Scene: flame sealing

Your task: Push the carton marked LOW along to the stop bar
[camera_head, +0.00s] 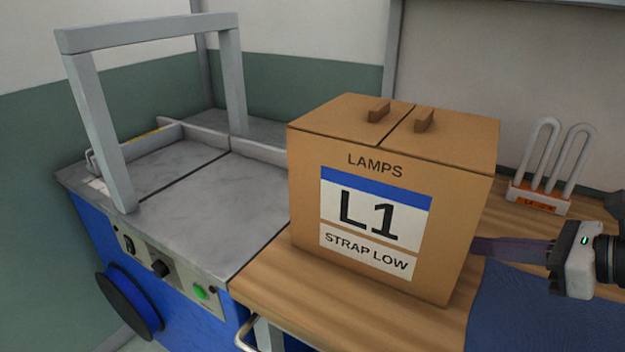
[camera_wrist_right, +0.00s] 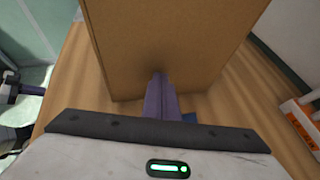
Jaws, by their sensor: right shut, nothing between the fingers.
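The brown carton (camera_head: 310,190), labelled LAMPS, L1 and STRAP LOW, stands upright on the wooden bench, beside the grey machine top. My right gripper (camera_head: 480,247) is shut and empty, its fingertips at the carton's right side. In the right wrist view the shut purple fingers (camera_wrist_right: 159,80) reach the carton's face (camera_wrist_right: 165,40); whether they touch it I cannot tell. A low grey rail (camera_head: 258,150) runs along the back of the machine top; which piece is the stop bar is unclear. What seems to be my left gripper (camera_wrist_right: 32,90) shows at the wrist view's left edge, its jaws unclear.
The grey machine top (camera_head: 190,210) left of the carton is clear, with a grey arch (camera_head: 150,33) over it. A control panel (camera_head: 165,270) is on its blue front. An orange-based rack (camera_head: 538,198) stands behind the gripper. A blue mat (camera_head: 540,310) lies at the right.

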